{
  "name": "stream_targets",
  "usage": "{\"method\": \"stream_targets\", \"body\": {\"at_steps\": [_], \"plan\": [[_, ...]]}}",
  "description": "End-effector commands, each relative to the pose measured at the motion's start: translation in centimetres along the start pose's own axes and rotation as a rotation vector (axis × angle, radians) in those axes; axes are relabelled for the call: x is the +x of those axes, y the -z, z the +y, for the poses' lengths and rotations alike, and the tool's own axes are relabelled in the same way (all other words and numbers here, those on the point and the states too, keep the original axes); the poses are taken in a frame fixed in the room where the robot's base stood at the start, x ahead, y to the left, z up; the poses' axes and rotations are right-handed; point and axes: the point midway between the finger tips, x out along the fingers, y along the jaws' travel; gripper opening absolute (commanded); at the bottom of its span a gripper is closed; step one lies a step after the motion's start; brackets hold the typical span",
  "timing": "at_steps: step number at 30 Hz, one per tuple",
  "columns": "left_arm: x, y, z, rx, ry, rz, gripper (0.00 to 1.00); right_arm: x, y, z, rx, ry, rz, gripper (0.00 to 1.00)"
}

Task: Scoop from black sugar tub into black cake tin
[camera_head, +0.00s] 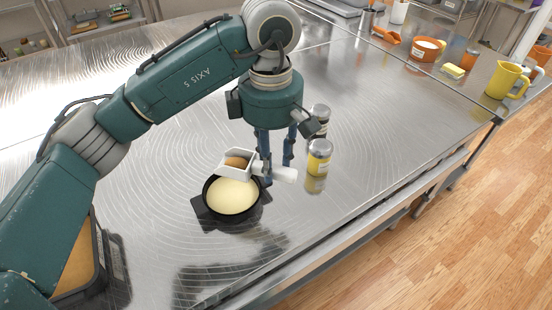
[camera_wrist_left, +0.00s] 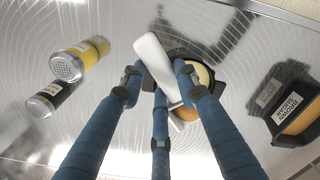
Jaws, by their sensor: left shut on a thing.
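My left gripper (camera_head: 272,172) is shut on the white scoop (camera_head: 224,172), gripping it near its handle; the handle also shows in the left wrist view (camera_wrist_left: 153,62). The scoop holds brown sugar (camera_head: 237,162) and is over the far edge of the black cake tin (camera_head: 208,210). The tin holds pale yellow batter; in the wrist view it is partly hidden behind the scoop and fingers. The black sugar tub (camera_head: 101,258) stands at the lower left, partly hidden by my left arm; in the wrist view it (camera_wrist_left: 290,128) has a brown sugar label. My right gripper is not in view.
A yellow-labelled shaker (camera_head: 319,158) and a dark-labelled shaker (camera_head: 319,115) stand right of the gripper. Farther back are an orange container (camera_head: 427,48), a yellow sponge (camera_head: 453,71) and a yellow jug (camera_head: 505,80).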

Motion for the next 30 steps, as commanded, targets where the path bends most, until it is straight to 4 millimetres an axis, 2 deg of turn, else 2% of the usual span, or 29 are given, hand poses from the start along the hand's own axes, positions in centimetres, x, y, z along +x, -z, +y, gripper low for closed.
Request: {"method": "stream_targets", "body": {"at_steps": [3, 8, 12, 20, 21, 24, 30], "plan": [[0.1, 0.2, 0.0, -0.002, 0.001, -0.024, 0.00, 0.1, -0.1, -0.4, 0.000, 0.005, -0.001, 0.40], [0.2, 1.1, 0.0, -0.008, 0.003, -0.157, 0.00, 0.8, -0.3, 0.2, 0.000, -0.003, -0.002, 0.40], [0.2, 2.4, 0.0, -0.009, 0.002, -0.361, 0.00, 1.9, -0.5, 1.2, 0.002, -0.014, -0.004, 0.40], [-1.6, 5.7, 0.0, -0.005, 0.003, -0.749, 0.00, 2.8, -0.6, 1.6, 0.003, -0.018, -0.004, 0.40], [-1.2, 6.2, 0.0, -0.001, 0.000, -0.789, 0.00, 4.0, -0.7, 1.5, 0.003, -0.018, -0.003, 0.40], [-1.6, 7.3, 0.1, 0.000, -0.001, -0.890, 0.00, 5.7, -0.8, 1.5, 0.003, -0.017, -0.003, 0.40], [-2.5, 8.8, 0.0, 0.005, -0.002, -1.045, 0.00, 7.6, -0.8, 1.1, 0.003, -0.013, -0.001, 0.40]]}}
